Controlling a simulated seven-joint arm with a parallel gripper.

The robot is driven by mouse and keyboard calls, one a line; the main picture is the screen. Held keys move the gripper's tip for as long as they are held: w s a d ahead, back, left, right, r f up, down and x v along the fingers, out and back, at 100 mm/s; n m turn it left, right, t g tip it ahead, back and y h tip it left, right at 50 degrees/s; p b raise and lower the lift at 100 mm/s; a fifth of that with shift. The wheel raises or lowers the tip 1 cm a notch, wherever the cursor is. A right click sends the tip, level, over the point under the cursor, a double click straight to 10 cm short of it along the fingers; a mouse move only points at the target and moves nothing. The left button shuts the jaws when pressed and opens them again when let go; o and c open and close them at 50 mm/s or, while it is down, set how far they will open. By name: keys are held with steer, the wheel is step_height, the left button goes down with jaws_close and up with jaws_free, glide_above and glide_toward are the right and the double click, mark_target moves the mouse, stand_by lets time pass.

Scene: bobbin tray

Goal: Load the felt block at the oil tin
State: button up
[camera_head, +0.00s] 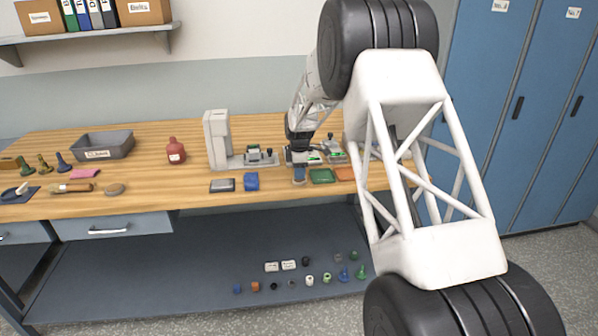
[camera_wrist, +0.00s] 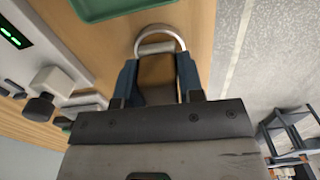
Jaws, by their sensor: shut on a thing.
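My gripper (camera_head: 299,176) is low over the front of the bench, left of a green tray (camera_head: 322,176). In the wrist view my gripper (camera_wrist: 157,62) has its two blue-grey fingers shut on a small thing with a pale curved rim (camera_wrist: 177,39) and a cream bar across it. I cannot tell what this thing is. I cannot tell which piece is the felt block.
A grey machine (camera_head: 217,140) stands behind the blocks. An orange tray (camera_head: 345,173) is right of the green one. A grey bin (camera_head: 128,146) and several tools are at left. Small parts lie on the lower shelf (camera_head: 150,265). The bench around the red bottle is clear.

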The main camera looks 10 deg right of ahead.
steer(key=shift+f, duration=0.6)
stand_by(2.0)
steer(key=shift+r, duration=0.15)
steer(key=shift+r, duration=3.45)
steer(key=r+m, duration=0.1)
steer(key=s+m, duration=0.1)
steer(key=m, duration=0.1)
steer(key=r+m, duration=0.1)
steer(key=shift+s+d+r, duration=0.3)
steer(key=shift+d, duration=0.05)
steer(key=s+d+r+m, duration=0.2)
steer(key=s+r+m, duration=0.3)
steer(key=m, duration=0.8)
steer(key=shift+r+m, duration=0.3)
steer(key=shift+r, duration=0.6)
